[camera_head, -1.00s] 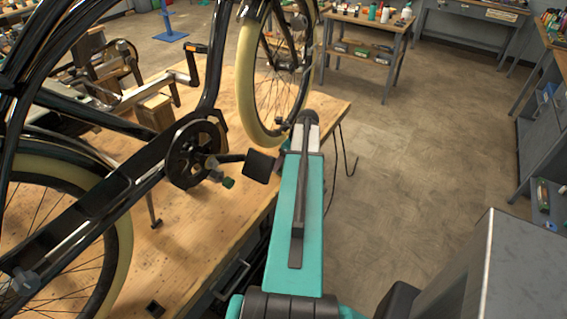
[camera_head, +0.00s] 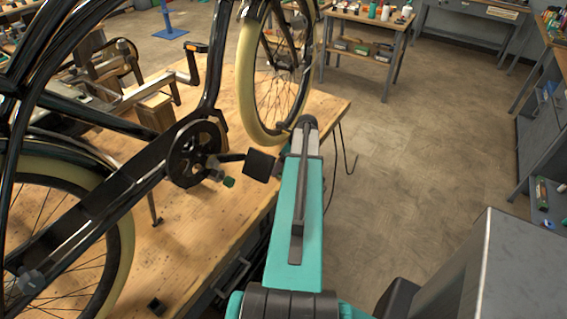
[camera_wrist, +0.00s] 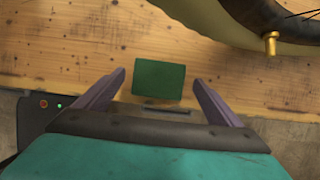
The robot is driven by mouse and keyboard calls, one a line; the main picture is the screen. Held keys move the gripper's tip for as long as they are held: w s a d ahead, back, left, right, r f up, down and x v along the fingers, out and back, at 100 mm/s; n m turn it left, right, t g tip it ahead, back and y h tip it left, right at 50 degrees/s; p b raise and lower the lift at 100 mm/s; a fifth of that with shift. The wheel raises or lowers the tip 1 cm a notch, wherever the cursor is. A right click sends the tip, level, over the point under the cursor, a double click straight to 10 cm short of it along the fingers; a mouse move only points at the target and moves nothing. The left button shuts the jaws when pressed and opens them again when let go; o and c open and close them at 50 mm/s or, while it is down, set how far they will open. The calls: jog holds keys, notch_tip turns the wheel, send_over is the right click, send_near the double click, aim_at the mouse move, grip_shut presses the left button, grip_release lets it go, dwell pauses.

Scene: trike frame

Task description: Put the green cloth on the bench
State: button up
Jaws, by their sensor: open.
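The green cloth (camera_wrist: 160,78) shows in the wrist view as a small, flat, dark green rectangle. It appears over the near edge of the wooden bench (camera_wrist: 60,70), between my gripper's two fingers but apart from both. I cannot tell whether it lies flat on the wood. My gripper (camera_wrist: 160,75) is open, with a clear gap on each side of the cloth. In the head view the bench (camera_head: 205,235) is at left and centre.
A black bicycle frame (camera_head: 100,205) with cream-tyred wheels (camera_head: 247,85) stands over the bench. A side table (camera_head: 365,25) with bottles stands behind. The floor (camera_head: 430,150) at right is clear.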

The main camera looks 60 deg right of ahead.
jog(key=shift+r, duration=0.2)
jog(key=b+v, duration=0.2)
jog(key=v, duration=0.9)
jog(key=shift+s+r+b, duration=0.25)
jog(key=shift+r+b, duration=0.05)
jog(key=shift+b, duration=0.1)
jog(key=shift+s, duration=0.1)
dwell(0.7)
